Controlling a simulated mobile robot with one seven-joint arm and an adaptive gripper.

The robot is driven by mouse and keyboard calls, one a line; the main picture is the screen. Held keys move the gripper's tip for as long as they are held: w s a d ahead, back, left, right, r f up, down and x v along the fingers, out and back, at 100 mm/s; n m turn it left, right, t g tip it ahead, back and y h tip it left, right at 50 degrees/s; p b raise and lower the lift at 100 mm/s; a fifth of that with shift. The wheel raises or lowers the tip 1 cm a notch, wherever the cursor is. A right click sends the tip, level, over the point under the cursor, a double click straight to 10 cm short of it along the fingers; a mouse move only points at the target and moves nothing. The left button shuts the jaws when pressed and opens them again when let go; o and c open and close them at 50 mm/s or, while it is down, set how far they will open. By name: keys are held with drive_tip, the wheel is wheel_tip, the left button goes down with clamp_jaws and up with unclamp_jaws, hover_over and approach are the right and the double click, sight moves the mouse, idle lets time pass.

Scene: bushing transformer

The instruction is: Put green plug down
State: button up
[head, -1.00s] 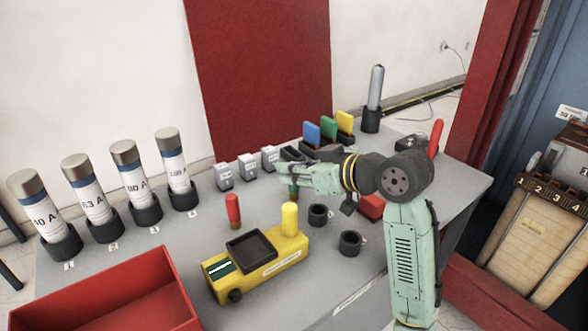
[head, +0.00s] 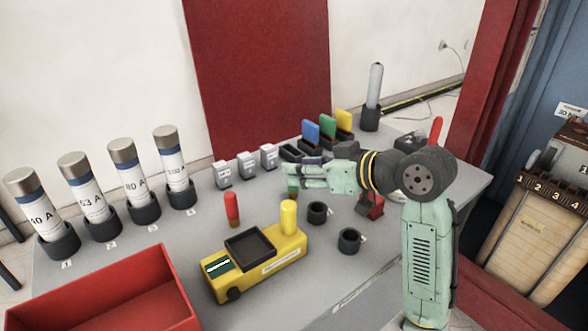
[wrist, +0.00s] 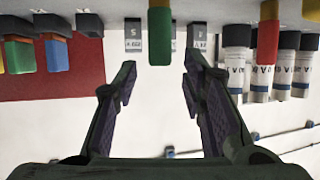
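The green plug (head: 292,187) stands upright on the grey table, partly hidden behind my gripper in the head view. In the wrist view, which is upside down, the green plug (wrist: 160,36) is at the top centre, beyond the fingertips. My gripper (wrist: 158,75) is open, with its two fingers spread wide and nothing between them. In the head view, my gripper (head: 287,177) is level and points left, its tips beside the plug's upper part. I see no contact with the plug.
A red plug (head: 231,208) and a yellow tester (head: 262,262) with a yellow plug (head: 288,217) stand near. Two black sockets (head: 317,212) are to the right. Small grey boxes (head: 246,165) and coloured-handled tools (head: 328,126) stand behind. Tall fuses (head: 129,178) line the left.

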drive_tip(key=v, duration=0.8)
drive_tip(key=shift+s+d+r+b, duration=0.15)
drive_tip(key=shift+s+d+b, duration=0.05)
drive_tip(key=shift+b, duration=0.2)
